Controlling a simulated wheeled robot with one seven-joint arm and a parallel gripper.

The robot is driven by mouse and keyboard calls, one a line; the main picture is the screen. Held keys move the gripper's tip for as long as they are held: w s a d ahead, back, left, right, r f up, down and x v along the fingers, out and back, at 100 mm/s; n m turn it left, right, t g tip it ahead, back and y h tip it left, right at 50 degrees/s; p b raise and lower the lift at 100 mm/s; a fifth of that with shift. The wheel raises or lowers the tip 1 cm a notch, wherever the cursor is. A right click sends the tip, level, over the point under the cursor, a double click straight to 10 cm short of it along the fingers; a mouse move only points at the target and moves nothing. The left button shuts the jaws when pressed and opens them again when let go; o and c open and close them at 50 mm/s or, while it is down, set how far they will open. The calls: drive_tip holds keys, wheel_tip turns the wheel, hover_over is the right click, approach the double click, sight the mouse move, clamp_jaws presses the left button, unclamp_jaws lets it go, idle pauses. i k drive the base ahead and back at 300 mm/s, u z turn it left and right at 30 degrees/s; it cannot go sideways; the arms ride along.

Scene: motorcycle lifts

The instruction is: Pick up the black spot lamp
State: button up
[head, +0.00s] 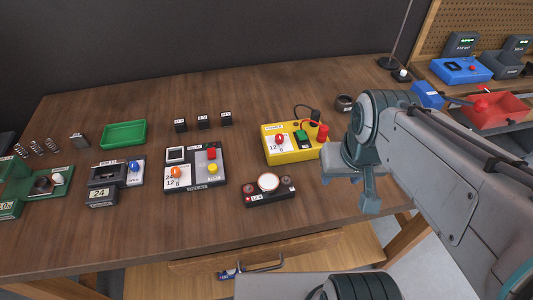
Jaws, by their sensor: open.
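A small dark, round, cup-like thing (344,103) stands on the wooden table, right of the middle and near the back. It looks most like the black spot lamp, but it is too small to be sure. A low black unit (257,198) with a white round face and two reddish round parts lies nearer the front edge. My gripper (350,190) is in front of the dark round thing, over the table's right front part. It is open, and nothing shows between its fingers. My arm comes in from the right and hides part of the table.
A yellow box (277,156) with red and black leads stands left of my gripper. Further left are a black switch panel (196,185), a grey unit (103,197), a green tray (124,134) and small black blocks. A red bin (497,110) is at right. The table's middle back is clear.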

sight(269, 188)
drive_tip(key=k, duration=1.1)
drive_tip(key=u, duration=0.45)
drive_tip(key=i, duration=0.6)
drive_tip(key=u, duration=0.45)
